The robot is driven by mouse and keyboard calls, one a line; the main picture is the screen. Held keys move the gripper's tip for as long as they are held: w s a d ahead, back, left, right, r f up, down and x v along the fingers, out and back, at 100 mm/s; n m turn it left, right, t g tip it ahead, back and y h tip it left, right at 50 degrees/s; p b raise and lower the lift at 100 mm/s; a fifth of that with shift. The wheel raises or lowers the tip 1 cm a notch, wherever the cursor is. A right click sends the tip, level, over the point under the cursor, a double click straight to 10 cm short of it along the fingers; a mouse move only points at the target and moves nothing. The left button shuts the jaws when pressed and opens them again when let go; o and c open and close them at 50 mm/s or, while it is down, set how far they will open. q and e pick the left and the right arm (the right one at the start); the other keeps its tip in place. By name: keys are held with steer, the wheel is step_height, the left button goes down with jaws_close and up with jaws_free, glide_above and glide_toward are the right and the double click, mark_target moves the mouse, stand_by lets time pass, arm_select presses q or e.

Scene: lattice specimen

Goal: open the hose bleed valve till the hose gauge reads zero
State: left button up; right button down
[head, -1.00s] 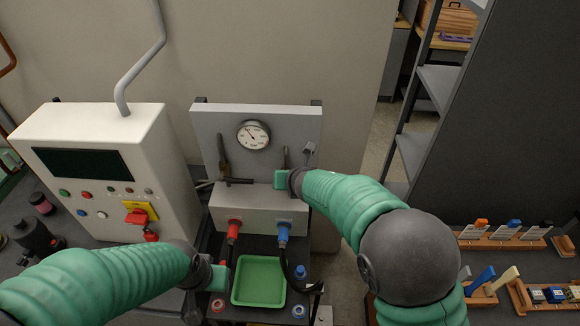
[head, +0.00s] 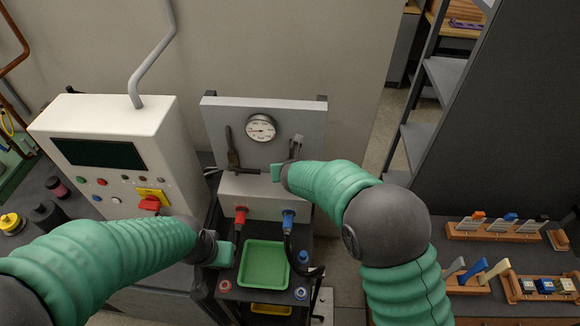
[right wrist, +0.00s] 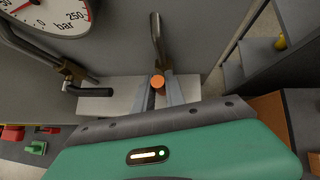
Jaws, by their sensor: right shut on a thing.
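The round white hose gauge (head: 261,128) is on the upper part of the grey panel. Its needle points left in the head view. My right gripper (head: 288,163) is at the panel's right side below the gauge. In the right wrist view its fingers (right wrist: 161,93) close around an orange-ended valve handle (right wrist: 158,82), mostly hidden behind them. My left gripper (head: 225,254) is beside the green tray, its fingers hidden.
The green tray (head: 264,265) lies below the red hose fitting (head: 240,214) and blue hose fitting (head: 288,218). A white control box (head: 110,150) stands left of the panel. Wooden racks (head: 495,232) stand on the right bench. A grey shelf (head: 430,120) is behind.

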steer(key=shift+f, duration=0.1)
steer(key=c, duration=1.5)
jaws_free()
steer(key=shift+o, duration=0.6)
steer(key=shift+w+a, duration=0.1)
steer(key=shift+a, duration=0.05)
steer(key=p+v, duration=0.1)
steer(key=v, duration=1.5)
steer(key=shift+s+r, duration=0.2)
